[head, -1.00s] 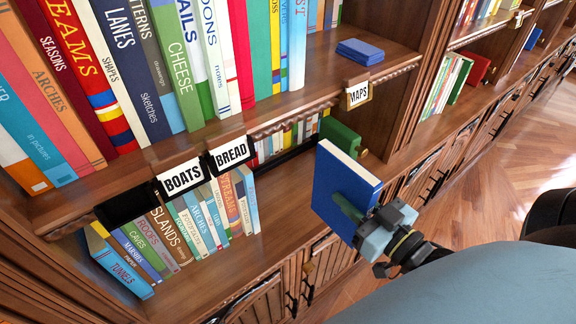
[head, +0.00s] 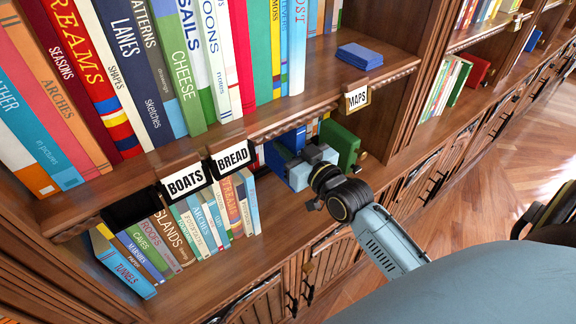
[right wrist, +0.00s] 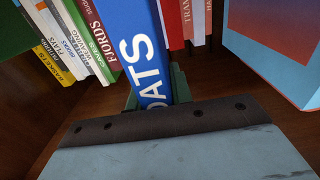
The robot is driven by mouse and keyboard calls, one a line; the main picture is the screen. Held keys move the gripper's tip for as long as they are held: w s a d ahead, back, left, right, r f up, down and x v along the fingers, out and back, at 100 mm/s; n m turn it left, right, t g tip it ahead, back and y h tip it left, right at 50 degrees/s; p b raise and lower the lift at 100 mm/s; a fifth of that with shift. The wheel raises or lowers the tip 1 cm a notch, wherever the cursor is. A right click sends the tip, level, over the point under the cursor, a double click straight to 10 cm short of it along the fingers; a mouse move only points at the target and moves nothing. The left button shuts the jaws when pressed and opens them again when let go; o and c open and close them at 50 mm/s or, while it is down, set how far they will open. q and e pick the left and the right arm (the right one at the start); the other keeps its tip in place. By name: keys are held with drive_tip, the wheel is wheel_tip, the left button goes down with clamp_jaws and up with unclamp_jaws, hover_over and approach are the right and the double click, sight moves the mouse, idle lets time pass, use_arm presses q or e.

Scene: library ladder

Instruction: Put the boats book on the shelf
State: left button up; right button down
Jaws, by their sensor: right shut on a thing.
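My right gripper (head: 303,160) is shut on the blue boats book (head: 279,155), just inside the lower shelf (head: 275,220). The gripper hides much of the book in the head view. In the right wrist view the book's blue spine (right wrist: 150,45) shows the white letters "OATS", upright between the greenish fingers (right wrist: 155,90). The spine faces the wrist, and the book's far end is among the books at the back. I cannot tell whether its bottom touches the shelf board. My left gripper is not in view.
The shelf board between row and gripper is bare. A MAPS label (head: 357,98) hangs above right.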

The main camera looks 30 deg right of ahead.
wheel_tip(320, 180, down, 3)
wheel_tip(320, 180, down, 4)
drive_tip(key=shift+r+b, duration=0.25)
drive_tip(key=shift+b, duration=0.35)
drive_tip(key=shift+w+f, duration=0.15)
drive_tip(key=shift+f, duration=0.05)
drive_tip(key=c, duration=1.2)
unclamp_jaws()
drive_tip(key=shift+f, duration=0.15)
drive_tip(key=shift+c, duration=0.2)
drive_tip(key=shift+s, duration=0.2)
drive_tip(key=s+d, duration=0.1)
drive_tip(key=s, duration=1)
drive_tip(key=shift+s, duration=0.35)
